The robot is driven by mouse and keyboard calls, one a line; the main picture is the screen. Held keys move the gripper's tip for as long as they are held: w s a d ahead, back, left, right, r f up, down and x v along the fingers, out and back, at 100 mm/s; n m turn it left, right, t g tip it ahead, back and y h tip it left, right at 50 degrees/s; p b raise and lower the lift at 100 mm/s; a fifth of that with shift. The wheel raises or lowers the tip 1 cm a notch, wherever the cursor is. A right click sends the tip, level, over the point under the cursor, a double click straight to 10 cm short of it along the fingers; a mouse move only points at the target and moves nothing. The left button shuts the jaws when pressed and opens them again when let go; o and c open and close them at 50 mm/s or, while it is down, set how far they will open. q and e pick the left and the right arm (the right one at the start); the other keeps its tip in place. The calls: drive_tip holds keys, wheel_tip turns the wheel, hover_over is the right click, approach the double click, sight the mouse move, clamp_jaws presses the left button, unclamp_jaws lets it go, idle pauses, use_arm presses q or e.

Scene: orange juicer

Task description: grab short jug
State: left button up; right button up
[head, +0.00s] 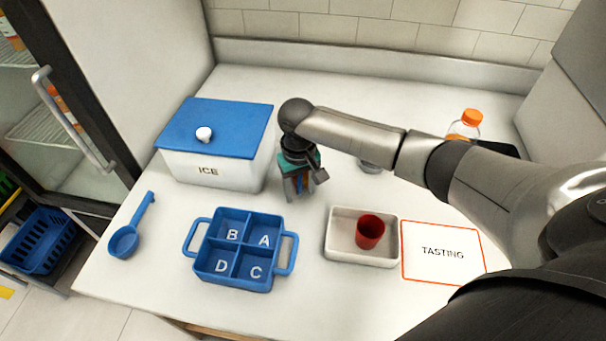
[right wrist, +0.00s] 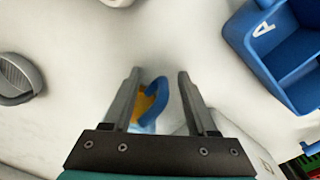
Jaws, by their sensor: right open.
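The short jug (right wrist: 156,97) shows in the right wrist view as a blue curved handle and rim with orange inside. My right gripper (right wrist: 158,85) is open, with one finger on each side of the jug in that view. I cannot tell whether the fingers touch it. In the head view, my right gripper (head: 298,195) points down at the counter, right of the ice box, and hides most of the jug. My left gripper is not in view.
The white ice box (head: 215,172) with blue lid stands close left of the gripper. A blue four-compartment tray (head: 286,262), a white tray (head: 336,252) with a red cup (head: 370,232), a blue ladle (head: 125,241) and a tasting mat (head: 442,268) lie nearer.

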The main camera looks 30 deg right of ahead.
clamp_jaws()
idle(0.5)
idle(0.9)
